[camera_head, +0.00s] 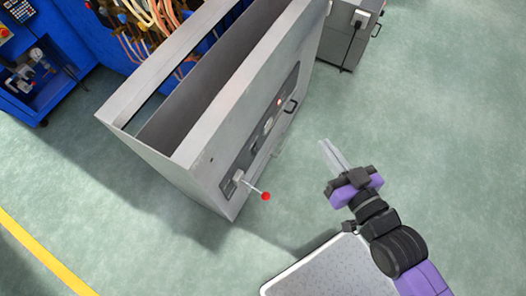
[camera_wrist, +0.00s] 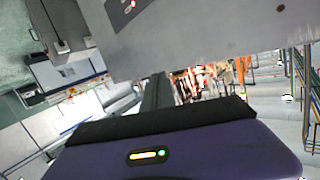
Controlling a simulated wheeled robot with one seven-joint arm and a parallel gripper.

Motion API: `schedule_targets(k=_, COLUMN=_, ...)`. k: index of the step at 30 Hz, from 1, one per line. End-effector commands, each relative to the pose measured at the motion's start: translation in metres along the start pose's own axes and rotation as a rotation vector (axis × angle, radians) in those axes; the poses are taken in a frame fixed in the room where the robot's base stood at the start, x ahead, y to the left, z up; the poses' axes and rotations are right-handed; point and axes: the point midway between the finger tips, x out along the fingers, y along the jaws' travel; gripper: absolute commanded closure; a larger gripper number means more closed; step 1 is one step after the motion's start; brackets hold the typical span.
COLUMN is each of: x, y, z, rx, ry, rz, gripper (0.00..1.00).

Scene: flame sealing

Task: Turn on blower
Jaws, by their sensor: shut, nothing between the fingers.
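A tall grey metal cabinet (camera_head: 235,110), open at the top, stands in the middle of the head view. Its front has a dark control panel (camera_head: 240,165) with a red light, round dials, a black handle and a lever ending in a red ball (camera_head: 265,196). I cannot tell which part switches the blower. My gripper (camera_head: 325,149) is shut and empty, in the air to the right of the cabinet front and apart from it. In the wrist view the gripper (camera_wrist: 157,88) points at the scene, with the grey cabinet (camera_wrist: 210,35) above it.
A smaller grey box (camera_head: 345,38) with a plug and black cable stands at the top right. Blue equipment (camera_head: 75,50) with hoses is behind the cabinet at left. Green floor (camera_head: 430,100) at right is clear. A yellow line (camera_head: 42,255) runs at lower left.

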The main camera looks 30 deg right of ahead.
Motion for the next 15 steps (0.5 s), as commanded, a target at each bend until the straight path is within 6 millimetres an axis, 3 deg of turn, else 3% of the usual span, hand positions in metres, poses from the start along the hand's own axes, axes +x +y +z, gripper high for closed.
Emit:
schedule_targets(k=1, x=0.017, y=0.009, z=0.008, rx=0.034, ry=-0.014, rz=0.016, gripper=1.00)
schedule_targets(k=9, x=0.097, y=0.046, z=0.061, rx=0.299, ry=-0.177, rz=0.079, gripper=1.00)
schedule_targets(k=15, x=0.148, y=0.057, z=0.103, rx=0.565, ry=-0.356, rz=0.091, gripper=1.00)
